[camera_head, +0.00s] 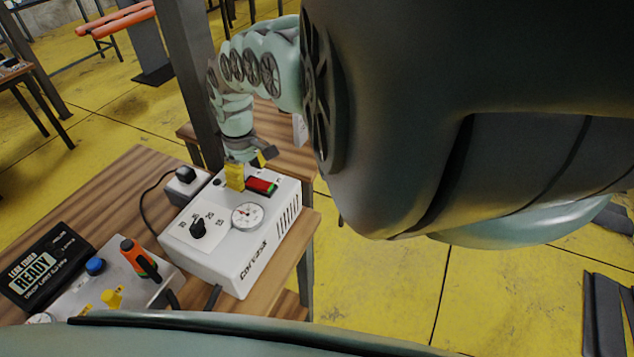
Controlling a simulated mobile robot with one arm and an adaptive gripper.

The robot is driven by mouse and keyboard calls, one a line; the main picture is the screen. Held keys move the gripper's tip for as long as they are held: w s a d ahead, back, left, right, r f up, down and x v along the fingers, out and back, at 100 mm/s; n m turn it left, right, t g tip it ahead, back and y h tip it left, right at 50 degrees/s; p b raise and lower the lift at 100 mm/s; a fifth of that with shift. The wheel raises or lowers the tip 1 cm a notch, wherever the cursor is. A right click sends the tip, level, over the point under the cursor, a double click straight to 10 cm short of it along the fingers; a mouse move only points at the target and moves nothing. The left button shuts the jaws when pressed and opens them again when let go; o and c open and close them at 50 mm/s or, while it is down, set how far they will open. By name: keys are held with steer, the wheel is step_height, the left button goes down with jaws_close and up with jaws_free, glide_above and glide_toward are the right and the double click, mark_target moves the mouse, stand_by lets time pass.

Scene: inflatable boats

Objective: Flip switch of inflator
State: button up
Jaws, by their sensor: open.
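The inflator (236,262) is a white box on the wooden table, with a black dial knob (198,229), a round gauge (247,216) and "Corezox" on its side. Its red switch (261,186) sits in a dark frame near the back edge of the top. My gripper (250,168) is over the back of the inflator, beside the switch, with its yellow fingertips apart and nothing seen between them. One fingertip is low, just left of the switch; I cannot tell whether it touches the box. My arm comes in from the upper right.
A small plug box (186,186) with a cable is behind the inflator. A grey post (187,70) rises behind the table.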

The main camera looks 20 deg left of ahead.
steer(key=shift+a+f, duration=0.1)
steer(key=shift+f, duration=0.85)
steer(key=shift+c, duration=0.2)
jaws_close()
steer(key=shift+r, duration=0.1)
